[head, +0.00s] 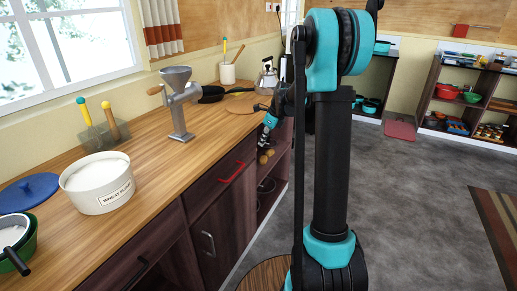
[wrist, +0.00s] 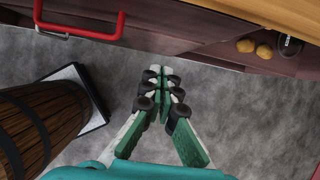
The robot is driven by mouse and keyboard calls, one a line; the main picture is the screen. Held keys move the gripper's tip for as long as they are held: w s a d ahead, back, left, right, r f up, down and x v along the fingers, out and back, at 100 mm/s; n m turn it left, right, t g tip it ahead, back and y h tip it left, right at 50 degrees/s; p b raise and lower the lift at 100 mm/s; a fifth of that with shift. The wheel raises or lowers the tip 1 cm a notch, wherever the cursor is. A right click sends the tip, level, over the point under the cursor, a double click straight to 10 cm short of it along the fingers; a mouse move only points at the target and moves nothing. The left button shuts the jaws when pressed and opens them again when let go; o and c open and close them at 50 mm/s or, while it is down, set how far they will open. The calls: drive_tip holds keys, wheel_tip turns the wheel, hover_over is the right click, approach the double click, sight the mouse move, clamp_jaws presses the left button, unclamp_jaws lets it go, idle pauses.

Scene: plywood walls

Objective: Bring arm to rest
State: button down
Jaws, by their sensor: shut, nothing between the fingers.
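My gripper shows in the wrist view (wrist: 165,78) with its green and white fingers brought together at the tips and nothing between them. It hangs over the grey floor, beside the cabinet front and apart from it. In the head view my gripper (head: 268,122) is small and partly hidden, near the front edge of the wooden counter (head: 215,125). My arm stands upright in the middle of the head view, bent at its top, and blocks part of the room behind.
A red drawer handle (wrist: 80,30) is at the upper left of the wrist view, with a wooden barrel (wrist: 40,120) at left. A grinder (head: 178,100) and a wheat flour tub (head: 98,183) stand on the counter. Shelves (head: 470,95) stand far right; grey floor (head: 430,190) is open.

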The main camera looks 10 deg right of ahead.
drive_tip(key=s+d+f+n+h, duration=0.1)
drive_tip(key=s+f+n, duration=0.1)
drive_tip(key=s+n, duration=0.6)
drive_tip(key=s+d+f+n+t+h, duration=0.1)
drive_tip(key=s+f+n, duration=0.1)
drive_tip(key=s+n, duration=0.6)
drive_tip(key=s+d+f+n+h, duration=0.1)
drive_tip(key=s+n, duration=0.8)
drive_tip(key=s, duration=1)
drive_tip(key=shift+d+f+t+h, duration=0.2)
drive_tip(key=shift+f+t+h, duration=0.1)
drive_tip(key=shift+f, duration=0.35)
drive_tip(key=shift+a, duration=0.15)
